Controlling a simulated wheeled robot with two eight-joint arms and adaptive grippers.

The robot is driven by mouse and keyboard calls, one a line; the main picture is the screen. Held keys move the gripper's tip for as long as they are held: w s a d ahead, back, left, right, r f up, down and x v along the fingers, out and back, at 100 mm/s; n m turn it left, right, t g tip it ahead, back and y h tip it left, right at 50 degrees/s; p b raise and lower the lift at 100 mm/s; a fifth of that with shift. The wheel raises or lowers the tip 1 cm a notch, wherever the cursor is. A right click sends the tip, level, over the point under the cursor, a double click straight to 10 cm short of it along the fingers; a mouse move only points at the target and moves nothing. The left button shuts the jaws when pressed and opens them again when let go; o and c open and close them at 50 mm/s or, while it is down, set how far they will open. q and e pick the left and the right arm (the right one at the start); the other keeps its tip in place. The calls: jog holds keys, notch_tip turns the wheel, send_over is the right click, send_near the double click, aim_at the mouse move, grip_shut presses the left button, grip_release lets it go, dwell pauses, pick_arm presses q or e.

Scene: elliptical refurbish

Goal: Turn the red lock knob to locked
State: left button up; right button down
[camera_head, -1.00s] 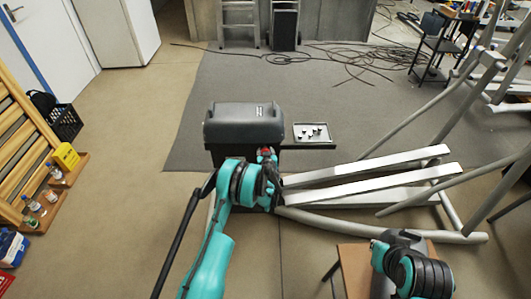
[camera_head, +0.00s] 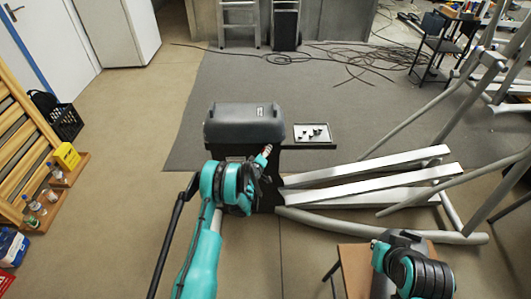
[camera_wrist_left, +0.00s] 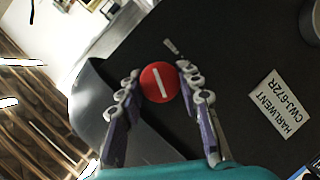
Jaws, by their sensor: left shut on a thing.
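The red lock knob (camera_wrist_left: 152,84) is a round disc with a white bar across it, on the black face of the machine housing (camera_head: 244,122). In the left wrist view the bar runs nearly upright, leaning slightly. My left gripper (camera_wrist_left: 160,85) is shut on the knob, with one finger on each side of its rim. In the head view my left gripper (camera_head: 264,157) is at the front of the housing and the knob cannot be made out. A small grey mark (camera_wrist_left: 170,46) lies just above the knob. My right gripper's fingers do not show.
A white label (camera_wrist_left: 276,106) is on the housing right of the knob. A tray (camera_head: 314,134) with small parts sits right of the housing. Silver rails (camera_head: 375,165) stretch to the right. A wooden-topped stool (camera_head: 357,270) stands front right.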

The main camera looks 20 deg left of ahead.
pick_arm(q)
jog(key=n, duration=0.1)
jog(key=n+t+h, duration=0.1)
jog(key=n, duration=0.1)
jog(key=shift+n+t+h, duration=0.3)
dwell(0.6)
jog(key=o, duration=1.2)
jog(key=shift+c, duration=0.2)
